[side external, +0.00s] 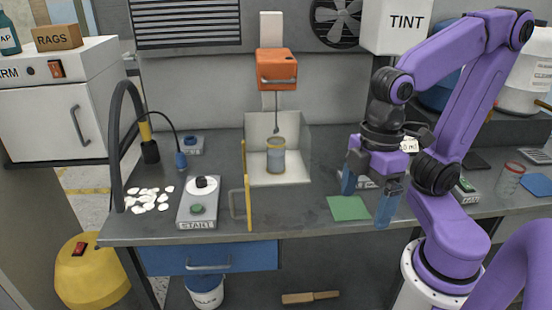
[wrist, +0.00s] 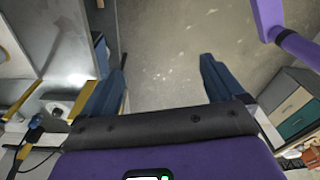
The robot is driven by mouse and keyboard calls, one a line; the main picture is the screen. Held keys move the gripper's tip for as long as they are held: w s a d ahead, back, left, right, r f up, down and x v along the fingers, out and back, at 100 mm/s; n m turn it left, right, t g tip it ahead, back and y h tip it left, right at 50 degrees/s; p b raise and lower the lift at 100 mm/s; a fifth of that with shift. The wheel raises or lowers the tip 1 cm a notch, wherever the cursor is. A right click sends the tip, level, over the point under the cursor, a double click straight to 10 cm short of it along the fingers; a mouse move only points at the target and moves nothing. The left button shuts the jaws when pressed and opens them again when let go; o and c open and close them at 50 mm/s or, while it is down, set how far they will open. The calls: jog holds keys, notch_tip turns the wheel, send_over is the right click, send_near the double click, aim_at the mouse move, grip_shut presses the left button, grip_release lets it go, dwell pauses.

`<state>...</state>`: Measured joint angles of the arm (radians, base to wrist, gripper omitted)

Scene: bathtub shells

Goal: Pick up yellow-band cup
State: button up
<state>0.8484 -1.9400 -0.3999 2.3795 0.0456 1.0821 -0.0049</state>
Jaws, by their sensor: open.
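A clear cup (side external: 276,158) with a yellowish band near its rim stands upright in the white open-fronted booth at the middle of the bench, under a thin rod. It looks greyish inside. My gripper (side external: 366,198) is open and empty, pointing down above the bench's front edge, to the right of the cup and apart from it. In the wrist view my gripper (wrist: 165,75) shows two spread blue fingers with only floor between them. I cannot make out the cup in the wrist view.
An orange mixer head (side external: 277,69) hangs over the booth. A yellow-edged door (side external: 247,200) with a handle stands open at the booth's left front. A green mat (side external: 349,208) lies near my fingers. Another clear cup (side external: 509,180), with a reddish rim, stands far right.

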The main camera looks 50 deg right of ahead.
aim_at(276, 153)
jog(key=w+a+m+t+y, duration=0.2)
jog(key=w+a+m+y, duration=0.25)
jog(key=w+a, duration=0.4)
jog(key=w+d+m+t, duration=0.4)
jog(key=w+m+t, duration=0.25)
jog(key=w, duration=0.65)
jog(key=w+d+m+t+h, duration=0.1)
jog(key=w+d+m+h, duration=0.25)
jog(key=d+h, duration=0.45)
jog(key=w+d+m+t+h, duration=0.2)
jog(key=d+m+h, duration=0.25)
jog(key=d, duration=0.85)
notch_tip(276, 153, down, 12)
jog(key=r, duration=0.1)
jog(key=shift+x, duration=8.6)
jog(key=shift+a+f, duration=0.2)
